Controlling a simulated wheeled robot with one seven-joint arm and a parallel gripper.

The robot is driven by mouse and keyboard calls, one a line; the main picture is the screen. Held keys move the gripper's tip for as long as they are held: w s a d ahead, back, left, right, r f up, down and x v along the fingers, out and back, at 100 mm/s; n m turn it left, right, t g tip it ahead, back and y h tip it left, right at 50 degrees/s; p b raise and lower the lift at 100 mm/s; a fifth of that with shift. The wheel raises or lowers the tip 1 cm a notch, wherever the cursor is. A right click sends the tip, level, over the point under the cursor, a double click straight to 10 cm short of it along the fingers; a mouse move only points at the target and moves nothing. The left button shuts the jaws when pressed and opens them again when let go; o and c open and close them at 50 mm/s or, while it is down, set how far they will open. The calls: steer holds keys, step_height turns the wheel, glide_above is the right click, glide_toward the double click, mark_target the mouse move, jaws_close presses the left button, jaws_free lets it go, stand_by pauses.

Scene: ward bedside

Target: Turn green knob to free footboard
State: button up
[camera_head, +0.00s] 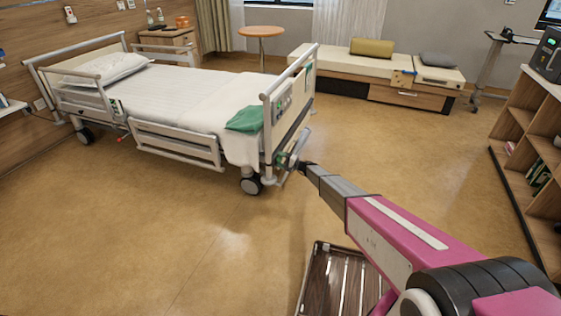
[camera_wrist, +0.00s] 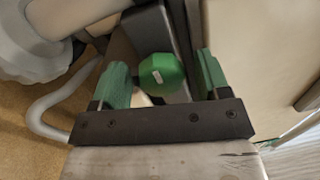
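The green knob (camera_wrist: 161,74) is a faceted green piece with a small pale label, in the middle of the wrist view. My gripper (camera_wrist: 160,82) is open, with one green-padded finger on each side of the knob. In the head view my gripper (camera_head: 296,164) reaches the lower near corner of the bed's foot end. The footboard (camera_head: 291,110) is upright on the bed, with a control panel on its outer face. In the head view the knob is too small to make out clearly.
The bed (camera_head: 170,97) has a white mattress and a green cloth (camera_head: 245,119) near the foot. A caster (camera_head: 252,185) stands below my gripper. A slatted wooden piece (camera_head: 340,282) is on the floor under my arm. Shelves (camera_head: 525,150) stand right. Floor between is clear.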

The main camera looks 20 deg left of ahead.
steer(key=d, duration=1)
steer(key=shift+s+d+f, duration=0.4)
steer(key=shift+f, duration=0.05)
steer(key=s+d+r+h, duration=0.6)
steer(key=s+d+r, duration=0.2)
steer(key=s+d, duration=0.5)
steer(key=s+d+r+n+g+h, duration=0.1)
steer(key=s+d+r+h, duration=0.5)
steer(key=s+d, duration=0.8)
steer(key=s+d+r+n+h, duration=0.1)
steer(key=s+d+r+h, duration=0.5)
steer(key=s+d+r, duration=0.4)
steer(key=s+d, duration=0.4)
steer(key=d, duration=0.3)
steer(key=shift+d+r+h, duration=0.2)
steer(key=shift+r+h, duration=0.2)
